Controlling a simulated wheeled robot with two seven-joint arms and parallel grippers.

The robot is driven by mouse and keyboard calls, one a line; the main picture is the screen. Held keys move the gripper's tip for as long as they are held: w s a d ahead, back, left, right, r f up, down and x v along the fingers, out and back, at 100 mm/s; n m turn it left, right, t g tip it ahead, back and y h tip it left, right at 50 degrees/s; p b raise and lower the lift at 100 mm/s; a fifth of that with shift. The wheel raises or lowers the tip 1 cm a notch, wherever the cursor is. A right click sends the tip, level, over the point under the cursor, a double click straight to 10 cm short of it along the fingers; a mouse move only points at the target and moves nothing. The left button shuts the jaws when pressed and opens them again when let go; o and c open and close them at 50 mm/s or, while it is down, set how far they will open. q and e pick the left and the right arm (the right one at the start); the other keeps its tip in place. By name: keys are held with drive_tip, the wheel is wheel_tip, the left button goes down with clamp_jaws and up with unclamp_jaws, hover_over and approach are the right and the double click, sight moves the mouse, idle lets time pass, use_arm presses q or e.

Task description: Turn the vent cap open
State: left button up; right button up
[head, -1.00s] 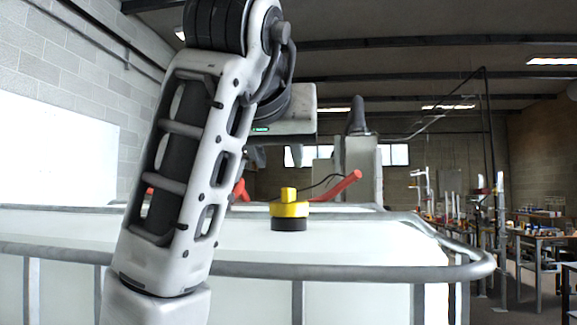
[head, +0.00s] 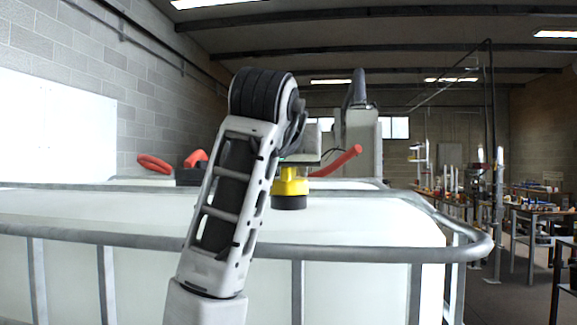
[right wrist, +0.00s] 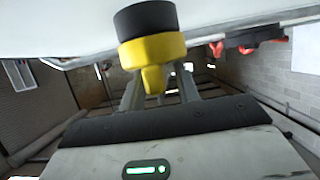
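The vent cap (head: 291,187) is yellow with a black base and sits upright on top of the white tank (head: 370,225). In the right wrist view the cap (right wrist: 152,50) appears upside down, with its narrow yellow tab toward my gripper. My right gripper (right wrist: 160,84) is open, its two fingers apart on either side of the tab with gaps showing. In the head view my right gripper (head: 300,162) is at the cap, partly behind my arm, and its fingertips are hard to make out. My left gripper is not in view.
A grey metal rail (head: 360,252) runs around the tank's top edge. A red handle (head: 338,162) rises just right of the cap. Other red parts (head: 154,164) lie behind at the left. Workbenches (head: 540,212) stand far right.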

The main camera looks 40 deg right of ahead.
clamp_jaws()
